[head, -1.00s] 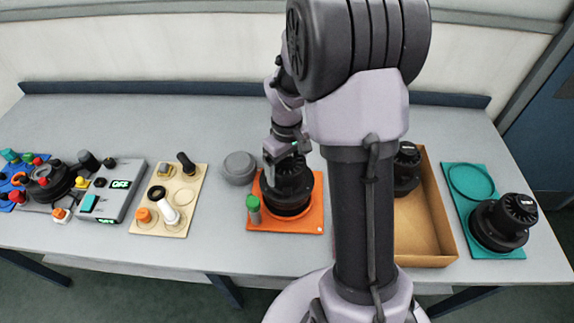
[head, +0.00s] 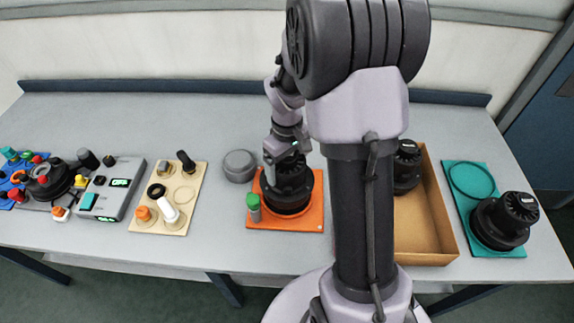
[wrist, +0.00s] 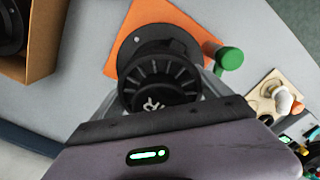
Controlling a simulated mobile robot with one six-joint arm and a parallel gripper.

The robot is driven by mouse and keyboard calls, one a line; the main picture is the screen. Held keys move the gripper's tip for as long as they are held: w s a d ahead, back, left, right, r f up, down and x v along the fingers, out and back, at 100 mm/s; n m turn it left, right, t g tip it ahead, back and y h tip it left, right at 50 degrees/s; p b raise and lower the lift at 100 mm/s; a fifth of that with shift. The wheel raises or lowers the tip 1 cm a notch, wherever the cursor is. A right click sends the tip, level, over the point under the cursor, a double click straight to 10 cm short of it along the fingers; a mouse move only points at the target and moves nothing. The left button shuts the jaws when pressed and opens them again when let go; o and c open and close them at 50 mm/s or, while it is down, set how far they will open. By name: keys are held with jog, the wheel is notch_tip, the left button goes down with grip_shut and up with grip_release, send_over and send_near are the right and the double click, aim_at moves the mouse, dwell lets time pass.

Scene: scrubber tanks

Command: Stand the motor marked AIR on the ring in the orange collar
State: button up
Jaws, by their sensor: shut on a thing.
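A black finned motor (head: 288,187) is upright over the orange plate (head: 312,222), whose collar edge shows just under its base. I cannot tell whether its base touches the ring, which is hidden. My gripper (head: 285,152) is above it, shut on its upper part. In the wrist view, the motor (wrist: 157,85) sits between my jaws (wrist: 160,92), its dark flange over the orange plate (wrist: 180,18). Only part of its pale marking is readable there, seemingly an R. A green-capped post (head: 254,207) stands at the plate's left side, close to the motor.
A grey round lid (head: 239,166) lies behind left. A cardboard box (head: 425,225) with another black motor (head: 407,168) is to the right, partly behind my arm. A third motor (head: 505,220) stands on a teal plate (head: 478,166). A cream board (head: 147,222) holds small parts.

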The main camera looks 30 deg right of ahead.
jog(key=shift+f, duration=0.35)
dwell(0.3)
jog(key=shift+f+b, duration=0.35)
jog(key=shift+b, duration=0.1)
jog(key=shift+f, duration=0.35)
dwell(0.6)
jog(key=o, duration=1.9)
jog(key=shift+r, duration=0.1)
